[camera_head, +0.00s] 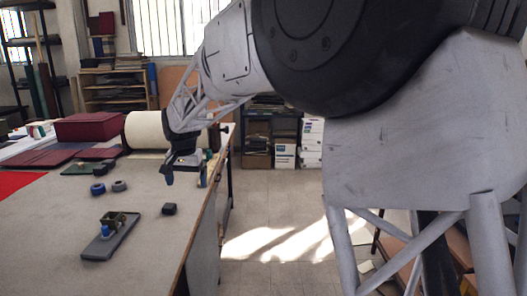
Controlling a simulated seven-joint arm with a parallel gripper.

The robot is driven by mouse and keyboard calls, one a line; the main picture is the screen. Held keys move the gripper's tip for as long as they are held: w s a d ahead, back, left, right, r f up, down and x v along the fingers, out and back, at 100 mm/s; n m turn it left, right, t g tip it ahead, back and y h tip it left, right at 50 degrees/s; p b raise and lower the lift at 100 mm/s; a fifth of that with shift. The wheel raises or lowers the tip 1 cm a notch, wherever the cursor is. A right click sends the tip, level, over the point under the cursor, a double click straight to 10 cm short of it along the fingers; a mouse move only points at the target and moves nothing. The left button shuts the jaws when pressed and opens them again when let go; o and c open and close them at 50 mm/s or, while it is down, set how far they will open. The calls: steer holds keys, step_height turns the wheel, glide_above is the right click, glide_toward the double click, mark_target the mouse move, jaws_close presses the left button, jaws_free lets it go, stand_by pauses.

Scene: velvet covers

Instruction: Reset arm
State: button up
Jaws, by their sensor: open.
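My arm reaches from the upper right across the head view. My gripper (186,177) hangs above the right edge of the worktable (60,245), fingers pointing down. Its two fingers stand apart with nothing seen between them, so it is open and empty.
A grey board with a blue-knobbed metal piece (109,238) lies at the table's front. Tape rolls (98,189), a pale cylindrical roll (146,130), a dark red box (88,126) and red cloth (16,182) lie farther back. Clear floor (255,270) lies right of the table.

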steer(key=s+d+r, duration=0.1)
steer(key=s+d, duration=0.4)
steer(key=d, duration=0.4)
steer(key=s+d+r+t, duration=0.1)
steer(key=s+d+r, duration=0.1)
steer(key=s+d, duration=0.45)
steer(key=s+d+r, duration=0.1)
steer(key=s+d, duration=0.3)
steer(key=d, duration=0.6)
steer(key=s+d+f, duration=0.4)
steer(key=s+d, duration=0.4)
steer(key=s, duration=0.5)
steer(key=s+d+f, duration=0.3)
steer(key=s+d, duration=0.5)
steer(key=s, duration=0.4)
steer(key=shift+s+f+t+h, duration=0.3)
steer(key=shift+s+f+t, duration=0.05)
steer(key=shift+f+t, duration=0.05)
